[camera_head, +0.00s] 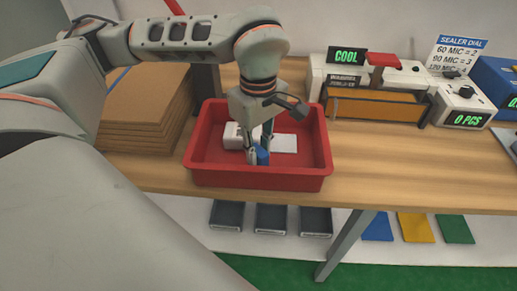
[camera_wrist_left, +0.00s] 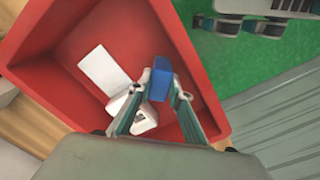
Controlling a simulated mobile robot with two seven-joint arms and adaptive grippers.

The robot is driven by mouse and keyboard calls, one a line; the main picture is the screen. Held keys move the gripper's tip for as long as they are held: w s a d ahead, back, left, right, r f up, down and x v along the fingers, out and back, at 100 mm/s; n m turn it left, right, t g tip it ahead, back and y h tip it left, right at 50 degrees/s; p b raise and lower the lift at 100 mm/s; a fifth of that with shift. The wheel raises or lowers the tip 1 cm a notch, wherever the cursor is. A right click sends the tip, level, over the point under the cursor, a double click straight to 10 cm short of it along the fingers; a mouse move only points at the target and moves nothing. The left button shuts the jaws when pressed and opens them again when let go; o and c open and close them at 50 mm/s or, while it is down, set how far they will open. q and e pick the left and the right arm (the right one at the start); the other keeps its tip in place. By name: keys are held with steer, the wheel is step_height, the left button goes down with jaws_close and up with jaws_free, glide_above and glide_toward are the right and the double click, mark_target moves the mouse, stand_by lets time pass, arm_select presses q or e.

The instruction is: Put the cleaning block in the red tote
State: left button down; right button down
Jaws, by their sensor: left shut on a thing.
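The red tote (camera_head: 208,178) stands on the wooden table in the head view, and its wall (camera_wrist_left: 30,60) fills much of the left wrist view. My left gripper (camera_head: 258,155) reaches down inside the tote. Its fingers (camera_wrist_left: 172,98) are shut on a blue block (camera_wrist_left: 161,76), which I take to be the cleaning block; it also shows between the fingertips in the head view (camera_head: 263,156). I cannot tell whether the block touches the tote floor. A flat white piece (camera_head: 284,144) and a white device (camera_head: 232,136) lie in the tote. My right gripper is not in view.
Stacked brown cardboard (camera_head: 140,115) lies left of the tote. A sealer machine with a COOL display (camera_head: 348,56) and a counter reading 0 PCS (camera_head: 467,118) stand to the right. Dark trays (camera_head: 271,218) lie below. Bare tabletop (camera_head: 400,165) is at the front right.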

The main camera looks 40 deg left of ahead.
mark_target(259, 150)
arm_select(q)
steer(key=c, duration=1.8)
jaws_free()
steer(key=shift+f, duration=0.15)
steer(key=shift+c, duration=0.2)
steer(key=shift+r, duration=0.45)
step_height(259, 150, up, 12)
steer(key=p, duration=0.2)
steer(key=shift+f, duration=0.25)
